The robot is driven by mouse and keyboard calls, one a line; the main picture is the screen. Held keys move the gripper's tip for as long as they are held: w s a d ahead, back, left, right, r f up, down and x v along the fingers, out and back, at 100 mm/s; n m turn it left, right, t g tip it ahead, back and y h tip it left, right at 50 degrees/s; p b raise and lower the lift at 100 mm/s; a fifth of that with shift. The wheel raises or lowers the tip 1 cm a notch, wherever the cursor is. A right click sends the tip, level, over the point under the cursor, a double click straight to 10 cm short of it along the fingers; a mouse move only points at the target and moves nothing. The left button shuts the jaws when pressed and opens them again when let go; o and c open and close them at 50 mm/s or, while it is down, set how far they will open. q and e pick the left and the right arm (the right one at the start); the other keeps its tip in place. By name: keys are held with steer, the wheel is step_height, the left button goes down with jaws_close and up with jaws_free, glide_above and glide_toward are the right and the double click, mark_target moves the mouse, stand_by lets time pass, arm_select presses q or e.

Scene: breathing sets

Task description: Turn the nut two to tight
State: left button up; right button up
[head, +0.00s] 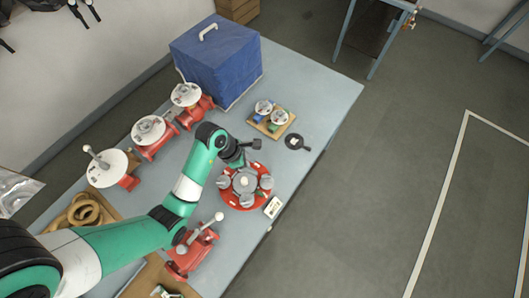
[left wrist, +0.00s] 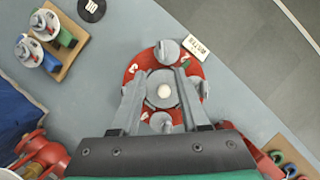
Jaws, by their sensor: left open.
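A red round plate (head: 233,199) lies on the table with a grey hub at its centre and several grey nuts around it. It also shows in the left wrist view (left wrist: 136,66), with white numbers near its rim. A grey nut (left wrist: 166,50) sits at its top there, and another (left wrist: 160,122) at its bottom. My left gripper (head: 243,166) is over the plate. Its fingers (left wrist: 158,80) are open, one on each side of the hub, with nothing between them gripped. The fingers partly hide the side nuts. I cannot tell surely which nut is number two. My right gripper is not in view.
A white label plate (head: 273,207) lies beside the red plate. A red valve (head: 193,252) stands near the front and several more along the back. A blue box (head: 216,60), a wooden block with small valves (head: 270,120) and a black round piece (head: 295,142) stand farther along.

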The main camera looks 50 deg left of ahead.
mark_target(266, 175)
arm_select(q)
steer(key=x, duration=1.1)
steer(key=shift+w+d+f, duration=0.15)
steer(key=shift+f, duration=0.1)
jaws_close()
